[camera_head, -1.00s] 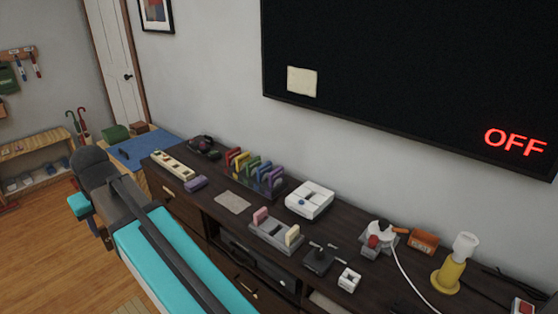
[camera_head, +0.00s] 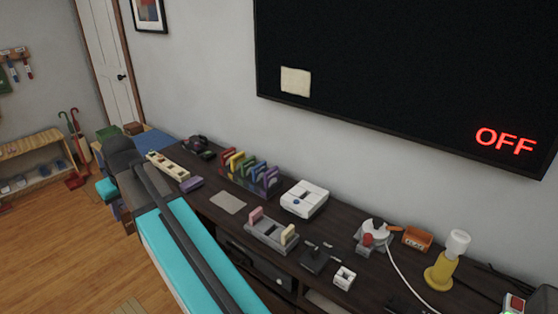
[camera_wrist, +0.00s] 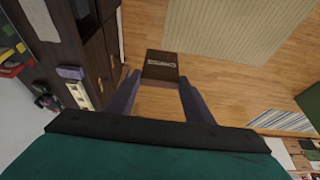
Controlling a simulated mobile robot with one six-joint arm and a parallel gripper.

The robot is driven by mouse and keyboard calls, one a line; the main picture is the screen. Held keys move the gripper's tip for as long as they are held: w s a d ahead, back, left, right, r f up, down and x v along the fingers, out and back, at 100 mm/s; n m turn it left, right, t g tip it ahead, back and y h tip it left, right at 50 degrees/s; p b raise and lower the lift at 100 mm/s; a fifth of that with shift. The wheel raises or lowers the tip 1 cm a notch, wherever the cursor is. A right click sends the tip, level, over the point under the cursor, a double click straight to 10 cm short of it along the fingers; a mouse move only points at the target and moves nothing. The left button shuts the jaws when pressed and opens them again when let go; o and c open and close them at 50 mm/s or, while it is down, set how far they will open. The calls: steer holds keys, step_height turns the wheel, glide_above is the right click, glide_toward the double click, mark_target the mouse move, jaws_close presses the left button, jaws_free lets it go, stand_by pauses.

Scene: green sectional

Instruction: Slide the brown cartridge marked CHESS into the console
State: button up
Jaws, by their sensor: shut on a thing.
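My gripper (camera_wrist: 160,92) is shut on a brown cartridge (camera_wrist: 160,60) in the wrist view. The cartridge sits between the two fingertips, with a pale label facing the camera that is too small to read. It is held over the wooden floor, in front of the dark cabinet. In the head view my fingers and the cartridge are hidden.

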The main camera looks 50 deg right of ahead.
steer(key=s+d+f+p, duration=0.1)
steer(key=s+d+p, duration=0.1)
steer(key=d, duration=1.5)
steer(key=s+d+f+p, duration=0.1)
steer(key=s+d+p, duration=0.2)
steer(key=d, duration=1.5)
steer(key=s+d+f+p, duration=0.1)
steer(key=s+d, duration=0.8)
steer(key=d, duration=0.4)
steer(key=s+d+f+p, duration=0.2)
steer(key=s+d, duration=0.7)
steer(key=d, duration=0.4)
steer(key=shift+s, duration=0.2)
steer(key=shift+f, duration=0.15)
steer(key=shift+f+b, duration=1.5)
steer(key=shift+f, duration=1.3)
steer(key=shift+f+b, duration=1.05)
steer(key=shift+f, duration=0.2)
